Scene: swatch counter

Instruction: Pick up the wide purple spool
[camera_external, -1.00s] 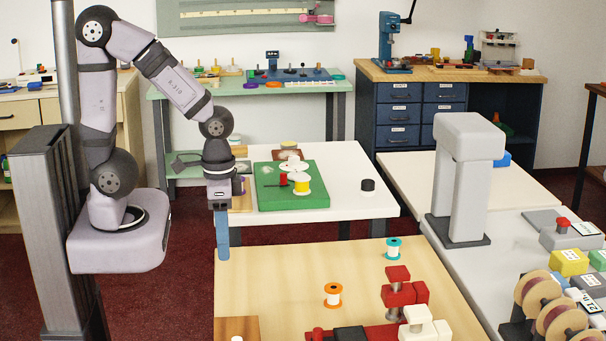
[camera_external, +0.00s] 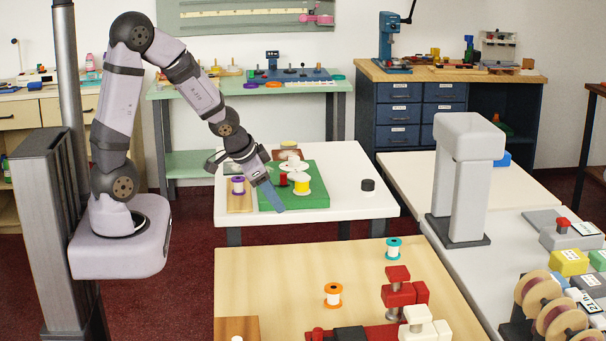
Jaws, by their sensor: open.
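A spool with purple rims and a pale middle (camera_external: 238,186) stands upright on a small wooden board at the left of the white table. I see only this purple spool there, so I cannot compare its width with another. My gripper (camera_external: 274,200) is open and tilted, just right of the purple spool and apart from it. Its blue finger shows in front of the green mat (camera_external: 315,196); the other finger is hard to make out. Nothing shows between the fingers.
A yellow-and-white spool (camera_external: 302,184) and a red piece (camera_external: 283,179) stand on the green mat close to my gripper. A black disc (camera_external: 368,185) lies to the right. Orange (camera_external: 333,295) and teal (camera_external: 393,249) spools stand on the nearer wooden table.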

